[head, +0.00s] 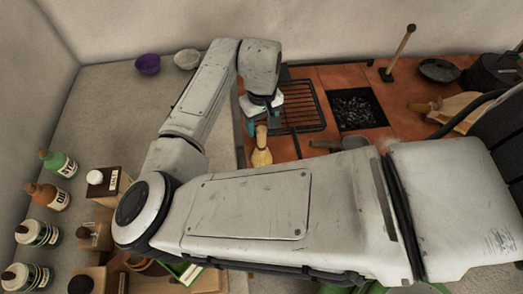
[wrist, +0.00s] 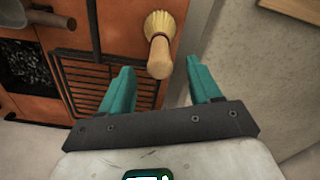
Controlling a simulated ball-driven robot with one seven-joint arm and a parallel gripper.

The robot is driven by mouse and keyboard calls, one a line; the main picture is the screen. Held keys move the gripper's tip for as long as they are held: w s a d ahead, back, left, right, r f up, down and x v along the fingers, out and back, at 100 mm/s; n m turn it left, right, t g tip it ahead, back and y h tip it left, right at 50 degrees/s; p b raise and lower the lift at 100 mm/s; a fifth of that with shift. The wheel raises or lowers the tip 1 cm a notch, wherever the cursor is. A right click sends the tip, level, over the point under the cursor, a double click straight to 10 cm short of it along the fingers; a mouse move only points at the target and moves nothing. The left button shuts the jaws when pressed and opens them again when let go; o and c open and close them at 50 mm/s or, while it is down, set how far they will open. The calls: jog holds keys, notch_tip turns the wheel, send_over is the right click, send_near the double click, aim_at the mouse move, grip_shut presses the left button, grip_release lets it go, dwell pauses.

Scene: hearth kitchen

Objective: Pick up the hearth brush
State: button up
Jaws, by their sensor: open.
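The hearth brush (head: 261,156) has pale yellow bristles and a wooden handle. It stands near the left edge of the orange tiled hearth, partly cut off by my arm in the head view. In the wrist view its round bristle head (wrist: 160,24) lies beyond its handle, which points toward my gripper. My gripper (head: 263,122) is open, with teal fingers pointing down around the handle's top end. In the wrist view my gripper (wrist: 160,66) has the handle's end between its fingertips, with gaps on both sides. I cannot tell the exact height difference.
A black grate (head: 308,104) and a coal pit (head: 357,108) lie right of the brush. A small shovel (head: 352,143), an upright wooden-handled tool (head: 399,54), a pan (head: 439,70) and a pot (head: 492,72) are further right. Bottles (head: 57,163) and bowls (head: 148,64) stand left.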

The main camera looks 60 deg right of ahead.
aim_at(262, 136)
jog(key=shift+f+p, duration=0.6)
jog(key=shift+f, duration=2.65)
jog(key=c, duration=1.1)
jog(key=shift+c, duration=0.2)
jog(key=shift+r, duration=0.2)
